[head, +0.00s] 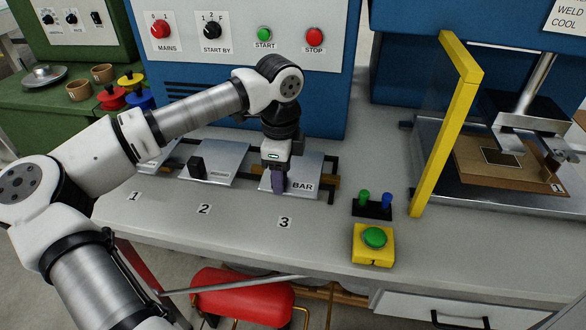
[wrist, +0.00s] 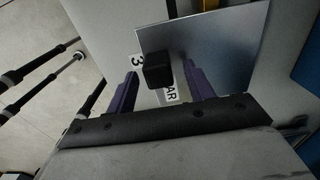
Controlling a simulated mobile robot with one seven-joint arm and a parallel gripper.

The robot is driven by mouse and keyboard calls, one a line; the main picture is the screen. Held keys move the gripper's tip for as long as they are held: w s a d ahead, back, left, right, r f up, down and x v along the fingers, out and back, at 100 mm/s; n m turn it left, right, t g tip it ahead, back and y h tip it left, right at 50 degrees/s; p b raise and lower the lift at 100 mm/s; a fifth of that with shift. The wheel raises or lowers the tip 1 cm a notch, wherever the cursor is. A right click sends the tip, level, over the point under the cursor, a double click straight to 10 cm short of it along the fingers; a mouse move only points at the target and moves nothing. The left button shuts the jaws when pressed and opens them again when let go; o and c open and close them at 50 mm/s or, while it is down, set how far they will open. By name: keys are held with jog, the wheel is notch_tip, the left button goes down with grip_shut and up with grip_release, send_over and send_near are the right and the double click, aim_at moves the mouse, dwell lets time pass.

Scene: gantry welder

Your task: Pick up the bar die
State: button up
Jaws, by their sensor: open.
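The bar die is a flat silver plate (head: 309,166) marked BAR, on the worktop above the number 3. In the wrist view the plate (wrist: 228,48) carries an upright black block-shaped handle (wrist: 157,70) near its labelled edge. My gripper (head: 277,182) is over this plate, pointing down. In the wrist view its purple fingers (wrist: 161,76) are open, one on each side of the handle, with gaps visible. The BAR label is partly hidden there. In the head view my gripper hides the handle.
A similar plate with a black handle (head: 197,168), its label apparently ROUND, lies left above number 2. Another plate (head: 158,158) above 1 is partly hidden by my arm. A yellow button box (head: 373,245) and a yellow upright guard (head: 447,125) stand right. The blue control cabinet (head: 330,95) is behind.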

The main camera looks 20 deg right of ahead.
grip_shut()
dwell(0.3)
dwell(1.1)
